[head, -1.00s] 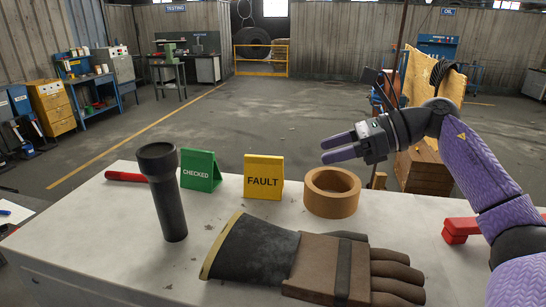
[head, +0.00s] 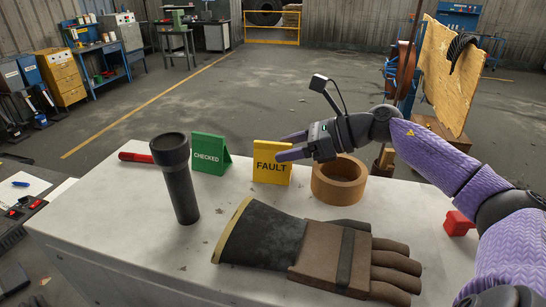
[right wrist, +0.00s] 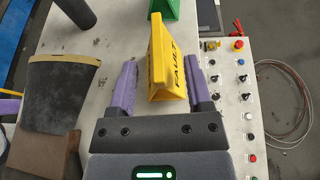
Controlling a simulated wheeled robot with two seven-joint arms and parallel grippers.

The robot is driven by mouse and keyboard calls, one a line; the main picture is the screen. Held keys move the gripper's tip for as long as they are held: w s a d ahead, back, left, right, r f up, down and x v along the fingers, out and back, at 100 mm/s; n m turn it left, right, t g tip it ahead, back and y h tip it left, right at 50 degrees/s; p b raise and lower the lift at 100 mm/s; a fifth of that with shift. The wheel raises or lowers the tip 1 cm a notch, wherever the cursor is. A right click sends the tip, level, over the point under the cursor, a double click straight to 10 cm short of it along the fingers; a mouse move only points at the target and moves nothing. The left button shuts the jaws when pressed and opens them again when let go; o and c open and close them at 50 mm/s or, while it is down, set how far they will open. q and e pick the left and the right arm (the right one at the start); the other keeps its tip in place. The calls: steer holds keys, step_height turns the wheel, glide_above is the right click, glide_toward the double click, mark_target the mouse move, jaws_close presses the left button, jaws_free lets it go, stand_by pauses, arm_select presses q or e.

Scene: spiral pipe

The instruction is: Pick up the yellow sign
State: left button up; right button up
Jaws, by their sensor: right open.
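The yellow sign (head: 272,163) is a small folded tent reading FAULT, upright on the white tabletop (head: 110,213). It also shows in the right wrist view (right wrist: 166,62), between and just ahead of the finger tips. My right gripper (head: 289,147) is open and empty, its purple fingers pointing left, overlapping the sign's right part in the head view. In the right wrist view, its fingers (right wrist: 157,82) are spread on either side of the sign's near end. Whether they touch it I cannot tell. My left gripper is not in view.
The green CHECKED sign (head: 210,154) stands left of the yellow one. A black flashlight (head: 178,180) stands upright further left, by a red-handled object (head: 136,157). A brown tape roll (head: 339,181) stands to the right. A large glove (head: 318,254) lies in front.

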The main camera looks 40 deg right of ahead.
steer(key=shift+c, duration=0.2)
jaws_close()
